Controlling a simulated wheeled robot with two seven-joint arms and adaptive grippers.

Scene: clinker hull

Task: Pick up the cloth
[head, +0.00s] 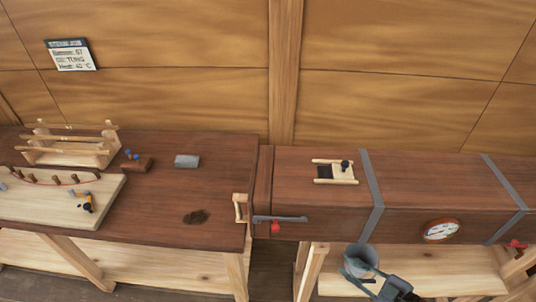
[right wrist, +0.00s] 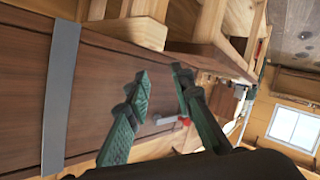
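No thing in view is plainly a cloth. A small grey slab-like thing (head: 187,161) lies flat on the back of the left bench; it could be a folded cloth, but I cannot tell. A dark brown ragged patch (head: 196,217) lies nearer the bench's front edge; I cannot tell what it is made of. My right gripper (head: 358,268) is low at the right in the head view, in front of the long wooden box and far from both. In the right wrist view its green fingers (right wrist: 160,78) stand apart with nothing between them. My left gripper is not in view.
A long brown box (head: 412,190) with metal bands, a gauge (head: 441,230) and a small sliding hatch (head: 335,171) fills the right. A wooden rack (head: 70,145) and pale board (head: 50,200) occupy the left bench.

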